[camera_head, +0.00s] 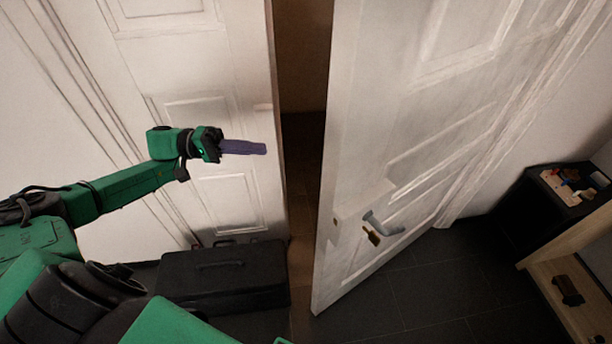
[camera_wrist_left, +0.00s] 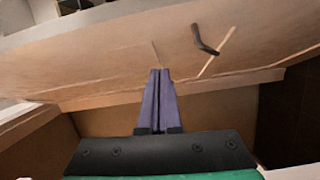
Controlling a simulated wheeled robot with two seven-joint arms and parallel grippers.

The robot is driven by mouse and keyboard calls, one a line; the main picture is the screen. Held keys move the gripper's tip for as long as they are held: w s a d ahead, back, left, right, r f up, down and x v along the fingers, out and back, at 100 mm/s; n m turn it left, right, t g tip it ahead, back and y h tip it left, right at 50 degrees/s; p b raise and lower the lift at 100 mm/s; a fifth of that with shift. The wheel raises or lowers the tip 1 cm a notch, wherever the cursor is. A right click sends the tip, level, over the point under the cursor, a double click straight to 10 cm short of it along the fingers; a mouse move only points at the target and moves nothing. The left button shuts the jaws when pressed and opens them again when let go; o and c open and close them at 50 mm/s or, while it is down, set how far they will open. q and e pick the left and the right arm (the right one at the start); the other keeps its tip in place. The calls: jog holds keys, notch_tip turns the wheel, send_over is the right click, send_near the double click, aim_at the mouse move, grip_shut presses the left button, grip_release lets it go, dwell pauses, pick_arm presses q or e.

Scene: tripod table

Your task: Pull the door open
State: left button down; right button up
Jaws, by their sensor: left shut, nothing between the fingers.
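The white panelled door (camera_head: 400,120) stands ajar at the right in the head view, with a dark gap between it and the white panelled leaf (camera_head: 215,60) on the left. A grey lever handle (camera_head: 383,225) is on the door's visible face, with a brass-coloured piece hanging by it. My left gripper (camera_head: 264,149) is left of the gap, apart from the handle. Its purple fingers are together and empty. In the left wrist view the shut fingers (camera_wrist_left: 160,72) point toward a tan surface carrying a dark lever handle (camera_wrist_left: 205,40). My right gripper is out of view.
A black case (camera_head: 225,278) lies on the floor below my left arm. A dark cabinet (camera_head: 530,205) with small items on top and a wooden shelf unit (camera_head: 560,290) stand at the right. Dark tiled floor (camera_head: 430,300) is clear in front of the door.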

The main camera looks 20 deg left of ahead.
pick_arm(q)
jog(key=s+d+r+g+p, duration=0.1)
jog(key=d+p, duration=0.5)
jog(key=d, duration=0.8)
jog(key=shift+r, duration=0.15)
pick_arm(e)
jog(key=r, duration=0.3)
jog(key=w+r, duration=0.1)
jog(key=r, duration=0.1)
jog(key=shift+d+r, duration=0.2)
pick_arm(q)
jog(key=shift+d, duration=0.1)
jog(key=shift+d, duration=0.1)
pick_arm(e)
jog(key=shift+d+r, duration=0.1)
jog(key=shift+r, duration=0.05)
